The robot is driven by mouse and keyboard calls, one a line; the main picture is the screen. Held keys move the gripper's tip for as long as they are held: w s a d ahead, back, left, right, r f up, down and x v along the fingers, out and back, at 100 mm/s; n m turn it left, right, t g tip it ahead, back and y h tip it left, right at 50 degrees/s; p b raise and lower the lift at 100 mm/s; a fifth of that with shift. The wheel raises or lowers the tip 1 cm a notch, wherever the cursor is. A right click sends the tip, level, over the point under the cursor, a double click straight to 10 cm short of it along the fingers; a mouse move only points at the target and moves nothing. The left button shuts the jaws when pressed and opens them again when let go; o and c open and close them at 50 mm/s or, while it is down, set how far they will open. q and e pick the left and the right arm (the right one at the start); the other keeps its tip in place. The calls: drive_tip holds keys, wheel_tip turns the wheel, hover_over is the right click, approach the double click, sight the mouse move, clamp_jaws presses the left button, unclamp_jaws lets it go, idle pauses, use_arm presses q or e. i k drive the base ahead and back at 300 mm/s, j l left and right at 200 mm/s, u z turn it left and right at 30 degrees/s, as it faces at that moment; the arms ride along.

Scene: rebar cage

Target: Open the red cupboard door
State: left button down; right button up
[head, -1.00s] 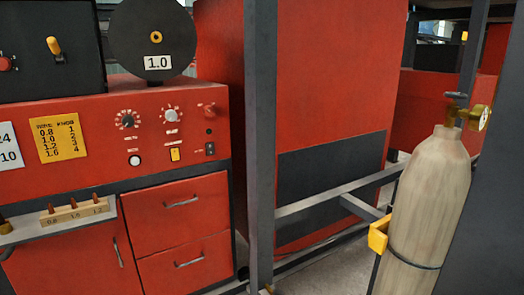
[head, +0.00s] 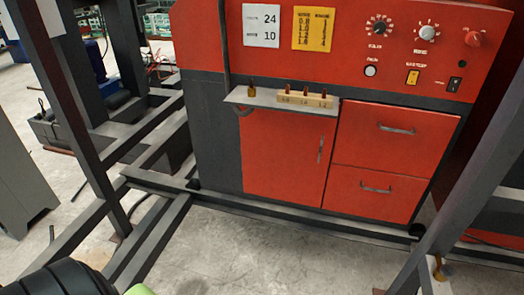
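The red cupboard door (head: 282,158) is shut in the lower front of the red machine, left of two red drawers. Its upright metal handle (head: 320,148) is near its right edge. A small shelf hangs across the top of the door and hides part of it. Neither of my grippers can be made out. A black rounded part with a light green piece shows at the bottom left corner, and I cannot tell whether it is part of my arm.
The shelf (head: 248,97) holds a wooden block (head: 305,98) with small tips. The upper drawer (head: 392,138) and lower drawer (head: 372,193) are shut. Dark frame bars (head: 155,240) stand at left, along the floor and at right (head: 470,190). Floor (head: 270,255) before the door is clear.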

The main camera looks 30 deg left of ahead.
sight(286, 156)
drive_tip(key=u, duration=0.9)
